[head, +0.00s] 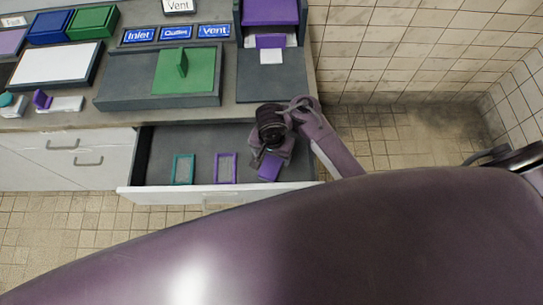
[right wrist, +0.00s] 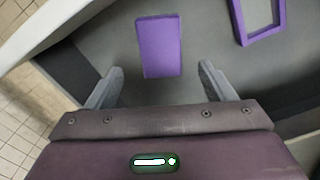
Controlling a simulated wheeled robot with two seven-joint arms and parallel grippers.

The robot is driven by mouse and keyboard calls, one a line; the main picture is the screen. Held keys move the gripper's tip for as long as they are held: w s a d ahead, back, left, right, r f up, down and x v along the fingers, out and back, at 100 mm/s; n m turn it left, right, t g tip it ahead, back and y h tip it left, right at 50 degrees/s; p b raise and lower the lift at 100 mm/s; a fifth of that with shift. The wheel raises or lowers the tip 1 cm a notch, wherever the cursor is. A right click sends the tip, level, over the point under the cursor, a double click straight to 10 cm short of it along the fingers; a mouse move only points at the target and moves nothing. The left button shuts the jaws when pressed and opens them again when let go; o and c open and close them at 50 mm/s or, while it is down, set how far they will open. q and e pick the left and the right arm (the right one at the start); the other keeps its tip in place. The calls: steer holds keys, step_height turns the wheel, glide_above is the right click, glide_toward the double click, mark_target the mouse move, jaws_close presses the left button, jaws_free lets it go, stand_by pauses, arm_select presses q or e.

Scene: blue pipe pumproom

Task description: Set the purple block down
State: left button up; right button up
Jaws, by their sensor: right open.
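The purple block (right wrist: 159,47) lies on the grey floor of the open drawer (head: 163,195), near the drawer's right end. It also shows in the head view (head: 269,167), partly hidden by my right gripper (head: 262,158). In the right wrist view, my right gripper (right wrist: 160,85) is open. The block stands between and just beyond its two fingertips, with a gap to each finger. My left gripper does not show in either view.
A purple frame (head: 225,168) and a teal frame (head: 183,169) lie in the drawer left of the block. The counter above holds a green panel (head: 203,72), blue labels and a purple-topped box (head: 270,12).

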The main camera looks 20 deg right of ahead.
step_height(320, 180, up, 4)
steer(key=shift+f+p, duration=0.1)
steer(key=shift+p, duration=0.55)
steer(key=shift+d, duration=0.1)
